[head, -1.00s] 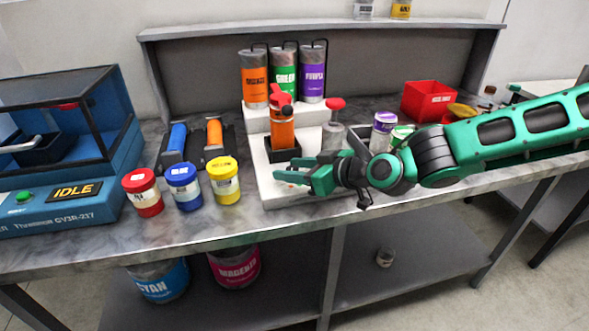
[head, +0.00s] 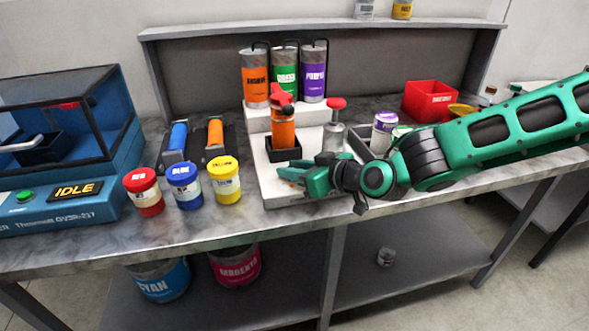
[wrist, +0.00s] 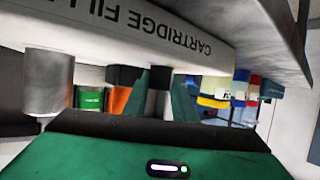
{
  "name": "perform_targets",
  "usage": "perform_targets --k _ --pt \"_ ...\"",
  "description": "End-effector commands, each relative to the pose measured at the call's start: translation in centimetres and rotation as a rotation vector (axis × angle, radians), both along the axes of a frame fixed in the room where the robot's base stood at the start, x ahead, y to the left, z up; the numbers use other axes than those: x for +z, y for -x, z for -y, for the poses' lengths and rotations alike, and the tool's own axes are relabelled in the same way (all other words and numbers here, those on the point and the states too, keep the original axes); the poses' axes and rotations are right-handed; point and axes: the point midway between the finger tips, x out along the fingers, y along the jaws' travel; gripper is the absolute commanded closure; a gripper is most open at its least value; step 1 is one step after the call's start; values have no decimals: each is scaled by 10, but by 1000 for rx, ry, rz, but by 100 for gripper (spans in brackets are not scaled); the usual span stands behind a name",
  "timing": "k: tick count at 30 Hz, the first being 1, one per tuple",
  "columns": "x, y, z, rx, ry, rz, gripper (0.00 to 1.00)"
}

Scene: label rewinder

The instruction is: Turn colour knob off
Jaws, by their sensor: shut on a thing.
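The white cartridge filling station (head: 270,188) stands at the front of the bench. My gripper (head: 282,175) lies level over its front edge, with the fingers pointing left. In the wrist view, my gripper (wrist: 159,75) is shut on a small dark and grey piece, the colour knob (wrist: 157,101), which shows between the two green fingers. The head view does not show the knob, which my gripper hides, so its setting cannot be read. The station's front lettering (wrist: 155,30) appears upside down just above the fingers.
An orange cartridge (head: 283,130) stands in a black holder just behind my gripper. A red-topped grey bottle (head: 334,137) stands behind my wrist. Red (head: 145,192), blue (head: 184,187) and yellow (head: 225,181) jars stand to the left. Orange, green and purple canisters stand at the back.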

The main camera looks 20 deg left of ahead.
Motion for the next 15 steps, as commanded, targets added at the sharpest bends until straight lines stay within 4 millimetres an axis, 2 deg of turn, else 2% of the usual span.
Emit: perform_targets --k 15 --pt "3 -1 -1 -261 -1 10 98"
